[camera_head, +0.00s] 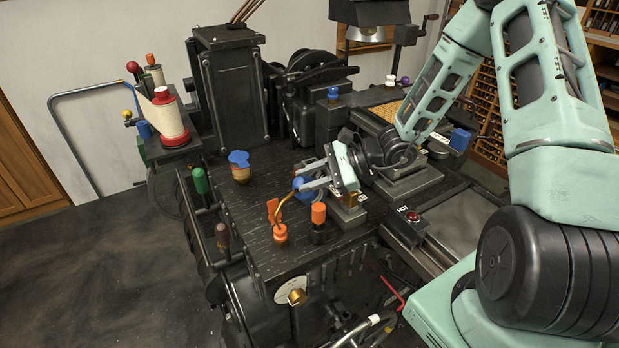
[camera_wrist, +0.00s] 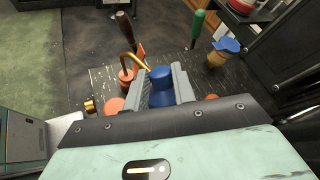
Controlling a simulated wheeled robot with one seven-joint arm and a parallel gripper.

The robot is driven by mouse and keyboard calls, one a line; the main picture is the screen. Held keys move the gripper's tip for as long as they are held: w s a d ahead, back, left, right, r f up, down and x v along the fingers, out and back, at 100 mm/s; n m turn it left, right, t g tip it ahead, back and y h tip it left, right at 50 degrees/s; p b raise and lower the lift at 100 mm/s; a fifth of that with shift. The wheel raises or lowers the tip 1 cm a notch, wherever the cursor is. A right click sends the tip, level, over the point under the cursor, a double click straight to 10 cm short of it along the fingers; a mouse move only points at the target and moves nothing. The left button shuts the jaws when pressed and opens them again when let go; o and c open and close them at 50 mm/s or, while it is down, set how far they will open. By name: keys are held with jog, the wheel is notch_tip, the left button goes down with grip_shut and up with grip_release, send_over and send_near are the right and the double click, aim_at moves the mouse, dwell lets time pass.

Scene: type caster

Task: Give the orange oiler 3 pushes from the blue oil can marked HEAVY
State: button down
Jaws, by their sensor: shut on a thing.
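My gripper (camera_head: 306,178) is shut on a blue oil can (camera_head: 302,187), and holds it over the front of the black machine top. In the wrist view the blue can (camera_wrist: 161,86) sits between both fingers (camera_wrist: 161,94). No HEAVY marking is readable.
A dark bottle with an orange top (camera_head: 318,213) stands right of the oiler. A blue-lidded amber jar (camera_head: 239,167) stands further back left. A red button marked HOT (camera_head: 413,216) is to the right. Green (camera_head: 200,181) and brown (camera_head: 222,236) handles rise at the left edge.

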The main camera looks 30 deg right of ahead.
jog(key=shift+f, duration=0.2)
jog(key=shift+r, duration=0.1)
jog(key=shift+r+p, duration=0.65)
jog(key=shift+r, duration=0.4)
jog(key=shift+f, duration=0.15)
jog(key=shift+f+b, duration=0.3)
jog(key=shift+b, duration=0.2)
